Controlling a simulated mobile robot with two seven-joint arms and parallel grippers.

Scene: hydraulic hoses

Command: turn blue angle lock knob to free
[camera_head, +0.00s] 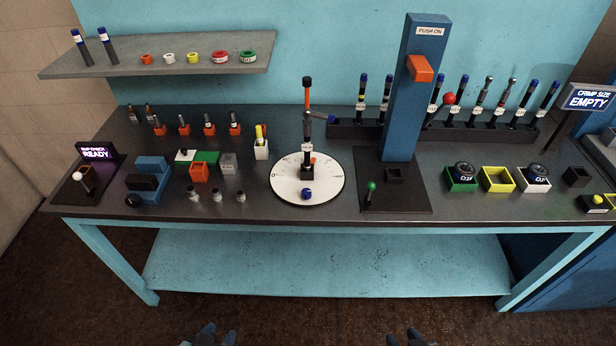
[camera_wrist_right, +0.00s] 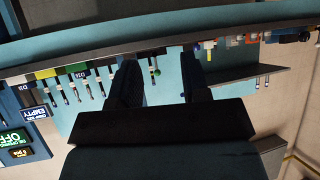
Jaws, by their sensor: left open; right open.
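The blue knob (camera_head: 306,193) sits at the front of the round white dial (camera_head: 285,193) on the bench. A black and orange hose assembly stands upright in a block at the dial's middle, with a dark fitting angled out to the right near its top. My left gripper (camera_head: 208,336) and my right gripper (camera_head: 404,338) show at the bottom edge of the head view, both open, empty and well away from the knob. In the right wrist view my right gripper (camera_wrist_right: 163,85) has its fingers apart with nothing between them. The knob cannot be made out there.
A blue press column (camera_head: 425,90) stands right of the dial, with a green-tipped lever (camera_head: 371,187) at its base. Fittings and a blue clamp block (camera_head: 150,178) lie to the left. A rack of hoses (camera_head: 460,130) runs behind. The bench's front edge lies between grippers and dial.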

